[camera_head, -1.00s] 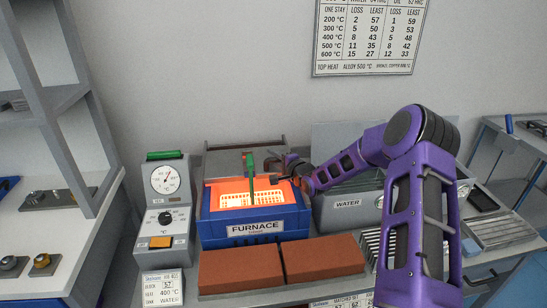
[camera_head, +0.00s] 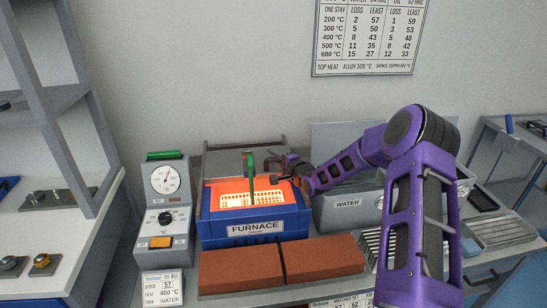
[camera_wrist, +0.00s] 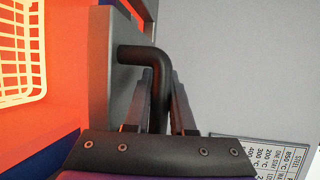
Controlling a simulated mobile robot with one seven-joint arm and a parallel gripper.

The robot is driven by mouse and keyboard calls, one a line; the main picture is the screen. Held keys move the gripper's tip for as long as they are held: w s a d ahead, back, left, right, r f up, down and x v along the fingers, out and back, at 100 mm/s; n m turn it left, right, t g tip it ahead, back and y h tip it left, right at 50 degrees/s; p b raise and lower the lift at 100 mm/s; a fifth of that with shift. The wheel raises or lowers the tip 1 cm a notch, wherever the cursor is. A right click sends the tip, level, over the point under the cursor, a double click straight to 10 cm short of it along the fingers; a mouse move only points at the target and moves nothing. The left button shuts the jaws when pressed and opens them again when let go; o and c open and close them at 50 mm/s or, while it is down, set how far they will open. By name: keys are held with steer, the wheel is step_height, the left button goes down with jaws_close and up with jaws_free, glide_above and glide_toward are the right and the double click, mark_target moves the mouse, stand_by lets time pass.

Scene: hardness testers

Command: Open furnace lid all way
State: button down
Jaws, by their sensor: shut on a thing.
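The blue furnace (camera_head: 255,228) stands on the bench, its glowing orange interior and pale basket (camera_head: 250,198) exposed from above. A green grip (camera_head: 249,163) stands upright over the basket. The grey lid (camera_head: 228,159) lies back behind the opening. My gripper (camera_head: 284,165) is at the furnace's back right corner. In the wrist view, my gripper (camera_wrist: 157,88) is shut on a black bent handle (camera_wrist: 160,78) that sticks out from a grey panel. The basket (camera_wrist: 20,45) and orange interior show at left there. The lid's exact angle is hard to tell.
Right of the furnace is a grey water tank (camera_head: 347,207), with my arm over it. Left is a control box (camera_head: 165,215) with a dial. Two brown bricks (camera_head: 240,268) lie in front. The wall (camera_head: 240,70) rises behind the lid.

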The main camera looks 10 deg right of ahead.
steer(key=shift+w, duration=0.1)
steer(key=shift+w+b, duration=0.55)
steer(key=shift+w, duration=1.45)
steer(key=c, duration=1)
jaws_free()
steer(key=shift+c, duration=0.2)
steer(key=shift+s, duration=0.1)
steer(key=p+v, duration=0.2)
steer(key=v, duration=1.5)
steer(key=shift+r, duration=0.15)
